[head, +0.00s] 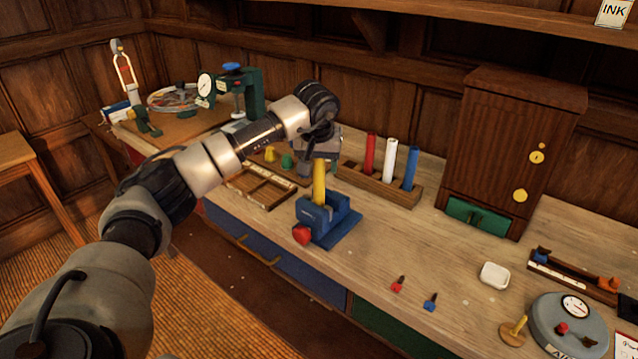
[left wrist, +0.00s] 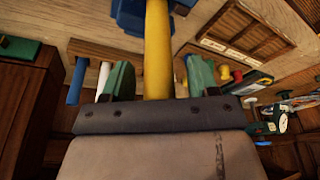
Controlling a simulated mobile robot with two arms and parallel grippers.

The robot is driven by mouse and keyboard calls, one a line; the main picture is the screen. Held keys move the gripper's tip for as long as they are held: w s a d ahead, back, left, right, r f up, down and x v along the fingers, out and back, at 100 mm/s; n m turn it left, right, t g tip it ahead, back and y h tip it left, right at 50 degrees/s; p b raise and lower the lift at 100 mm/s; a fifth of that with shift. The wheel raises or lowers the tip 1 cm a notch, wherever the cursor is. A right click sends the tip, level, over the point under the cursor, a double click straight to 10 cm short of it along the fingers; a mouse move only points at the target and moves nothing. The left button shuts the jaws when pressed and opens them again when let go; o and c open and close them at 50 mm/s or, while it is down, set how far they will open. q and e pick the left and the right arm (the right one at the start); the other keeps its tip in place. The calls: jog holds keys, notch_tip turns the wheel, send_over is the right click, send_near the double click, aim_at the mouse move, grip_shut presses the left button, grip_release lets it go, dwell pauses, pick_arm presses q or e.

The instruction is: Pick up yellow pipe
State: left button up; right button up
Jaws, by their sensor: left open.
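The yellow pipe (head: 319,183) stands upright in a blue vise (head: 345,228) with a red knob near the bench's front edge. My left gripper (head: 318,158) is at the pipe's upper end, its fingers hard to make out in the head view. In the left wrist view, the green fingers of my left gripper (left wrist: 159,75) are apart, one on each side of the yellow pipe (left wrist: 157,45). A gap shows between the pipe and each finger. The blue vise (left wrist: 131,16) shows at the pipe's far end. My right gripper is not in view.
A wooden rack (head: 378,188) with red, white and blue pipes stands right behind the vise. A compartment tray (head: 262,187) lies to the left. A wooden cabinet (head: 510,145) stands at the back right. Small red and blue pieces lie on the bench in front.

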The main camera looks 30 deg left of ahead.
pick_arm(q)
jog(key=shift+c, duration=0.2)
grip_shut()
jog(key=shift+r, duration=0.1)
